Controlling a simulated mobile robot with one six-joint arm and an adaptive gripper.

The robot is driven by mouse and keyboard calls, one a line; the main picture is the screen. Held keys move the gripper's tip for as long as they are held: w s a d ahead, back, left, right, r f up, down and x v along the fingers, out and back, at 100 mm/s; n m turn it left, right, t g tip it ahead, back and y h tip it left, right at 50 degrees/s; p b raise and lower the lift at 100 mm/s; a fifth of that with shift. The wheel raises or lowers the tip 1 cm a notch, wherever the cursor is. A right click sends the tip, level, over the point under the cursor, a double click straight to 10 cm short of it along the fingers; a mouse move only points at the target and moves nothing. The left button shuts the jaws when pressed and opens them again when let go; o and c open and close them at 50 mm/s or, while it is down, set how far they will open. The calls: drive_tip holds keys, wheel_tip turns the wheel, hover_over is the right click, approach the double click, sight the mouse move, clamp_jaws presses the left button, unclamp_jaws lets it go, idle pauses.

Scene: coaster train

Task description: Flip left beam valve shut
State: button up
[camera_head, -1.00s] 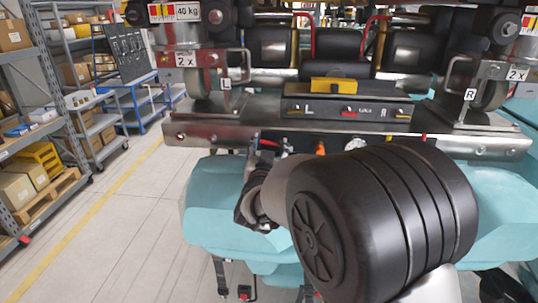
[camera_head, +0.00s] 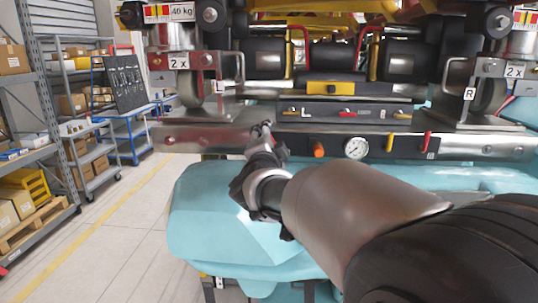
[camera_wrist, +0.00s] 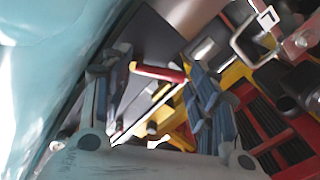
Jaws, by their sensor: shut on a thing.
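The steel beam (camera_head: 200,137) runs across the head view, with an L label near its left part and an R label near its right. My gripper (camera_head: 265,133) reaches up to the beam's left part and hides the valve there. In the wrist view, a red lever (camera_wrist: 158,72) lies crosswise between the two fingers of my gripper (camera_wrist: 150,76). My gripper is shut on this lever, with the fingers still spread by some width. The lever's pivot is not clear.
Right of my gripper, the beam carries an orange knob (camera_head: 318,149), a round gauge (camera_head: 356,148), a yellow lever (camera_head: 390,142) and another red lever (camera_head: 427,142). A teal body (camera_head: 215,215) lies below. Shelves (camera_head: 40,120) stand left, beyond open floor.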

drive_tip(key=m+b, duration=0.2)
drive_tip(key=d+m+b, duration=0.1)
drive_tip(key=m+b, duration=0.1)
drive_tip(key=m, duration=0.1)
drive_tip(key=shift+d+r+m, duration=0.15)
drive_tip(key=shift+r+m, duration=0.05)
drive_tip(key=shift+m, duration=0.1)
idle(0.4)
drive_tip(key=o, duration=1.1)
drive_tip(key=shift+s, duration=0.1)
drive_tip(key=s, duration=1.2)
drive_tip(key=shift+a, duration=0.2)
